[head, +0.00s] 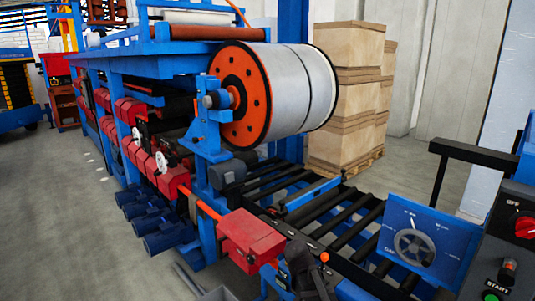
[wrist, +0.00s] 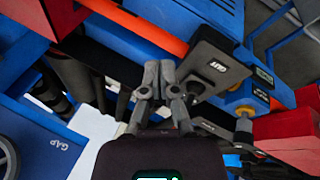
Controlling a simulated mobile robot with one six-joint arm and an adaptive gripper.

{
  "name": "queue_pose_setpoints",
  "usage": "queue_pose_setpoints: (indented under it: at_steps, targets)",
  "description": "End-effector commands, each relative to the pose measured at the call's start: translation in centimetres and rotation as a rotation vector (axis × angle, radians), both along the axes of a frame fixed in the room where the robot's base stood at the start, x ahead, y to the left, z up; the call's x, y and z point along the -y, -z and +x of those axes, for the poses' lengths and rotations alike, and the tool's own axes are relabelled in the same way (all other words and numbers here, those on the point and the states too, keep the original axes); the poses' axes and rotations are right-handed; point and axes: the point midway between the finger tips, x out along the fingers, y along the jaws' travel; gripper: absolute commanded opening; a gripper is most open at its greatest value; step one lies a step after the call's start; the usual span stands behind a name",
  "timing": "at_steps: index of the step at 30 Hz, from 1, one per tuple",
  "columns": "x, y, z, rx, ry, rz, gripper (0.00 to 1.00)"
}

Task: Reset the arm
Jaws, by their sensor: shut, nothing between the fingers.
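My gripper (wrist: 159,72) shows in the wrist view with its two grey fingers together and nothing between them. It is apart from the parts around it as far as I can tell. A dark box with a small round knob (wrist: 216,68) lies just right of the fingertips in that view. In the head view a dark shape at the bottom centre (head: 304,268) looks like the end of my arm, beside a red box (head: 250,240); its fingers cannot be made out there.
A blue panel with a grey dial (head: 414,247) and a black control box with a red knob (head: 525,227) stand at the right. A roller bed (head: 345,220) lies behind. A large white roll (head: 290,93) sits on the blue machine. Stacked cartons (head: 345,95) stand at the back.

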Motion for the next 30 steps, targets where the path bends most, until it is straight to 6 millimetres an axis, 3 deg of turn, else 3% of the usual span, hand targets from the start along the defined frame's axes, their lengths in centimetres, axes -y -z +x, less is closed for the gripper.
queue_pose_setpoints:
  at_steps: [1, 3, 12, 30]
  targets:
    - [0.7, 0.4, -1.8, -0.026, -0.042, 0.053, 0.00]
    - [1.1, 0.8, -3.4, -0.056, -0.110, 0.130, 0.00]
    - [1.6, 1.5, -7.5, -0.088, -0.340, 0.362, 0.00]
    - [1.5, 1.5, -7.9, -0.085, -0.384, 0.398, 0.00]
